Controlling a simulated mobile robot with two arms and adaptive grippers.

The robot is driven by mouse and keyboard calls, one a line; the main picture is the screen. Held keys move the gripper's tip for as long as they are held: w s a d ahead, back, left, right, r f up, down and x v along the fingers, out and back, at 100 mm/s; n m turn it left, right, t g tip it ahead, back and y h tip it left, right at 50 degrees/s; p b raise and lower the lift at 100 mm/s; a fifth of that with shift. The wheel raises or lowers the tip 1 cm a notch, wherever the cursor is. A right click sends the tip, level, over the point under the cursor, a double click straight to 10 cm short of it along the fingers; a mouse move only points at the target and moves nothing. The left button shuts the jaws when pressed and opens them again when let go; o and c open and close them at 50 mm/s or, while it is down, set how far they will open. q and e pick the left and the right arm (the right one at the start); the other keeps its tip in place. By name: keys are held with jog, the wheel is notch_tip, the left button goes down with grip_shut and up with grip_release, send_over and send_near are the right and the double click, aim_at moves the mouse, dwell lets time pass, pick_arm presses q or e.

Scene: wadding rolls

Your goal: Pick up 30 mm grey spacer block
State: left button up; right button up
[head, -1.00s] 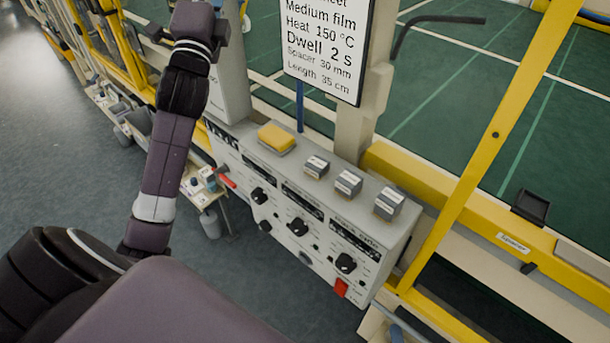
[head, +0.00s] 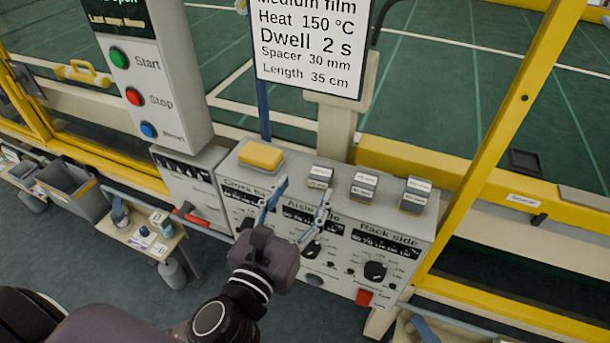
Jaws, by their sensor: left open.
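Three grey blocks with white labels stand in a row on top of the control console (head: 445,203): a left block (head: 320,178), a middle block (head: 363,188) and a right block (head: 414,197). Their label text is too small to read, so I cannot tell which is the 30 mm spacer. My left gripper (head: 297,207) is open and empty. Its two blue-grey fingers point up in front of the console's front panel, below and left of the left block. My right gripper is not in view.
A yellow pad (head: 261,155) lies on the console left of the blocks. A sign (head: 312,50) reading "Spacer 30 mm" stands behind. A button panel (head: 150,80) rises at left, and a yellow post (head: 500,130) slants at right. Knobs and a red switch (head: 364,297) are on the console front.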

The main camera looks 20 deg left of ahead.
pick_arm(q)
jog(key=w, duration=0.1)
jog(key=w+d+p, duration=0.1)
jog(key=w, duration=0.1)
jog(key=shift+w+d, duration=0.15)
jog(key=shift+d, duration=0.05)
jog(key=w, duration=0.2)
jog(key=w+p, duration=0.1)
jog(key=w, duration=0.1)
jog(key=shift+f, duration=0.25)
jog(key=shift+w+f, duration=0.1)
jog(key=shift+w, duration=0.1)
jog(key=shift+s, duration=0.1)
jog(key=c, duration=1.3)
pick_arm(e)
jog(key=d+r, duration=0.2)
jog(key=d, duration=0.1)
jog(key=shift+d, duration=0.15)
pick_arm(q)
jog(key=shift+c, duration=0.2)
notch_tip(320, 180, up, 16)
jog(key=p, duration=0.4)
notch_tip(320, 180, up, 4)
jog(key=p, duration=0.5)
send_over(321, 172)
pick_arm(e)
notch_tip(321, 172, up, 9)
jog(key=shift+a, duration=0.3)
